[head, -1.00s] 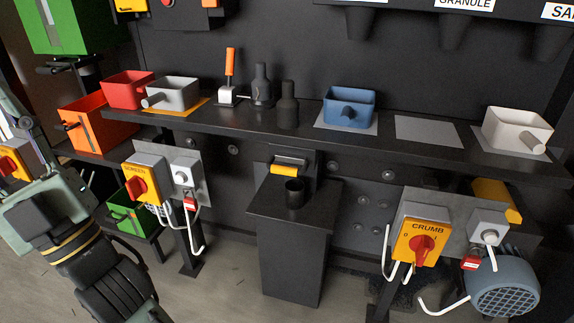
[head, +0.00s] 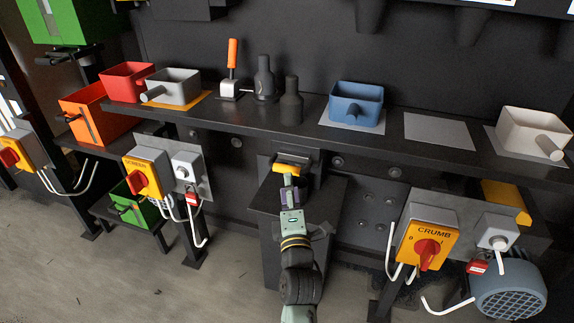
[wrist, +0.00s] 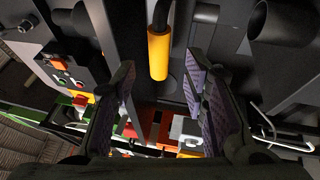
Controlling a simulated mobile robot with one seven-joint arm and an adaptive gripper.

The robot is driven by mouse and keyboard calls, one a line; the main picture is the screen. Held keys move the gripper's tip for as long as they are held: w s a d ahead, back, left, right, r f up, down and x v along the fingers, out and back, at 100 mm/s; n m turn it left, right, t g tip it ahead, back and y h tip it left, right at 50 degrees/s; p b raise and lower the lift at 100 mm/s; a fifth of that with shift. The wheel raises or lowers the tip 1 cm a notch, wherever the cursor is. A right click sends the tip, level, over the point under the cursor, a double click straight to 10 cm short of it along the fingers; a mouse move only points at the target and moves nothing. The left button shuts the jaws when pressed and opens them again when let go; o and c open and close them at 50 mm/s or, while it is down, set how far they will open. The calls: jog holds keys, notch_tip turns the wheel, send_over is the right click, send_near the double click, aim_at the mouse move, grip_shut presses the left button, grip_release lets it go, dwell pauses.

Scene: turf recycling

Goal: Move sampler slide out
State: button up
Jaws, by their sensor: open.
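The sampler slide's yellow handle (head: 291,170) sits under the shelf at the middle, above a dark pedestal. In the wrist view the yellow handle (wrist: 158,55) is in the upper middle, attached to a dark bar. My gripper (head: 289,182) reaches up to the handle from the front. In the wrist view my gripper (wrist: 160,80) is open, with one padded finger on each side of the handle's line. I see clear gaps between handle and fingers. The arm hides the cup top of the pedestal.
A dark pedestal (head: 264,235) stands under the handle. The shelf (head: 235,116) above bears red, grey, blue and white scoops and dark bottles. Yellow switch boxes stand left (head: 145,178) and right (head: 425,240), with hanging white cables. The floor at front left is clear.

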aim_at(287, 169)
jog(key=p+x, duration=0.1)
jog(key=x, duration=0.6)
jog(key=shift+s+p, duration=0.1)
jog(key=shift+p, duration=0.3)
jog(key=shift+c, duration=0.5)
grip_shut()
jog(key=shift+s, duration=0.1)
